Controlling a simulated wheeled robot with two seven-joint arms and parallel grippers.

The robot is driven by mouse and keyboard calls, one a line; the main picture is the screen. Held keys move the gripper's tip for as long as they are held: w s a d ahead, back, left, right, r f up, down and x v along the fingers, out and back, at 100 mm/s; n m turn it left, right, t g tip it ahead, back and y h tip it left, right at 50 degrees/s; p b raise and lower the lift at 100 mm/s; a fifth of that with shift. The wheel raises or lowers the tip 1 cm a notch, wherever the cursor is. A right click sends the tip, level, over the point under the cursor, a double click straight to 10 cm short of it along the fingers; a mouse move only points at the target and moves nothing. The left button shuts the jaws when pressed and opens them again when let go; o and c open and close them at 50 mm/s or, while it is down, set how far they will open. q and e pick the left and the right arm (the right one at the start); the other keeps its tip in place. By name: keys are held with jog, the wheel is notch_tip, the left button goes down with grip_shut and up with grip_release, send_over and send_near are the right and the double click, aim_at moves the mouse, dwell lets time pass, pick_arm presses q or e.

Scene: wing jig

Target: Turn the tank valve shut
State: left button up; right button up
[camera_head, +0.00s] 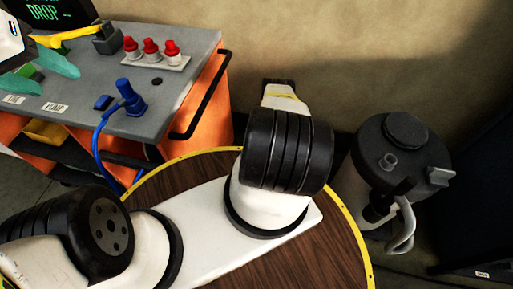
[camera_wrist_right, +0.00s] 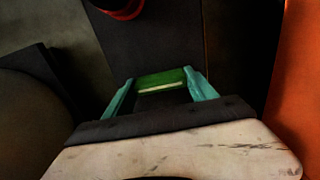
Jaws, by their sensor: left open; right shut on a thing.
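A dark tank (camera_head: 400,150) with a round black lid stands at the right by the wall. A small grey knob and a grey side fitting show on its top, and a pale hose curves down its front; I cannot tell which part is the valve. My left gripper (camera_head: 38,76) is open over the cart's left end, far from the tank, with a green patch visible between its teal fingers. My right gripper (camera_wrist_right: 160,86) is shut on a green block with a pale stripe, in the right wrist view. The head view does not show that gripper.
An orange cart (camera_head: 200,105) with a grey top carries a plate of red knobs (camera_head: 151,52), a blue plug (camera_head: 130,98) with a cable, and a yellow-handled thing (camera_head: 68,37). Its black handle (camera_head: 205,98) juts right. A screen (camera_head: 48,13) reads "DROP". A red round thing (camera_wrist_right: 122,10) is partly visible.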

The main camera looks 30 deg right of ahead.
dwell(0.4)
jog(key=o, duration=1.4)
jog(key=shift+c, duration=0.2)
jog(key=shift+r, duration=0.1)
notch_tip(320, 180, up, 8)
jog(key=shift+f, duration=0.15)
